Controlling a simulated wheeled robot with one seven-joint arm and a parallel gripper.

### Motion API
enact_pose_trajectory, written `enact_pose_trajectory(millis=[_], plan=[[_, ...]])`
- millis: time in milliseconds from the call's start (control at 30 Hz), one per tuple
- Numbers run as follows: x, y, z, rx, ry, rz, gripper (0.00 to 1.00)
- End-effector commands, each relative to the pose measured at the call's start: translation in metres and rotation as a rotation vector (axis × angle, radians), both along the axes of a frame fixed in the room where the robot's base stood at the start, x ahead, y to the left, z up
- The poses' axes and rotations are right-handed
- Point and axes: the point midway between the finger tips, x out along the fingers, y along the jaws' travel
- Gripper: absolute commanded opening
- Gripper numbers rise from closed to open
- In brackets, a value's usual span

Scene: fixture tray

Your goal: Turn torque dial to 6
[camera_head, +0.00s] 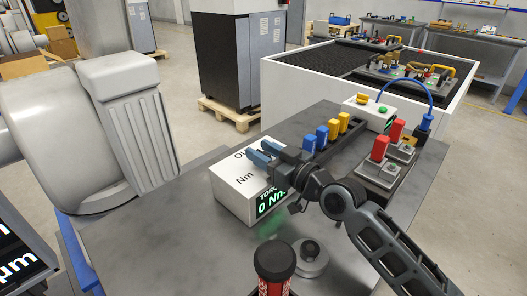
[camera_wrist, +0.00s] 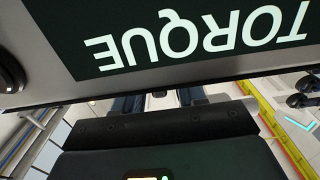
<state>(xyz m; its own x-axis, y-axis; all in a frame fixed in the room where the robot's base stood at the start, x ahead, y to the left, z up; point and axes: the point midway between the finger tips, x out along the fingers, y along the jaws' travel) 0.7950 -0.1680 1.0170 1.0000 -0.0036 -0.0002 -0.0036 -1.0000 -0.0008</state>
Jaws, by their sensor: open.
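The white torque box (camera_head: 229,180) stands on the grey table with "Nm" printed on its top. Its dark display (camera_head: 271,202) reads "TORQUE" and 0 Nm in green; in the wrist view the display's word "TORQUE" (camera_wrist: 200,40) is upside down and close. My gripper (camera_head: 262,153) is over the box's top, its bluish fingers open and pointing left. The dial is not clearly seen in the head view; my gripper covers part of the box top. A dark round part (camera_wrist: 8,75) shows at the wrist view's left edge, but I cannot tell what it is.
Blue (camera_head: 308,144) and yellow (camera_head: 344,122) blocks stand in a rack behind the box. Red-handled clamps (camera_head: 380,148) are at the right. A black-topped red cylinder (camera_head: 274,262) and a grey round part (camera_head: 310,262) stand in front. The table's left front is clear.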

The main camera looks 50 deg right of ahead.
Motion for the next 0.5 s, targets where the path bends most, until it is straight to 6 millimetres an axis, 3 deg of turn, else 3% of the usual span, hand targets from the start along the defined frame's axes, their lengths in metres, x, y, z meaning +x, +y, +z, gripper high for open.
enact_pose_trajectory(millis=[67,500], plan=[[-0.0002,0.0000,0.0000,0.000,0.000,0.000,0.39],[-0.0004,0.0000,0.0001,-0.001,0.000,0.000,0.00]])
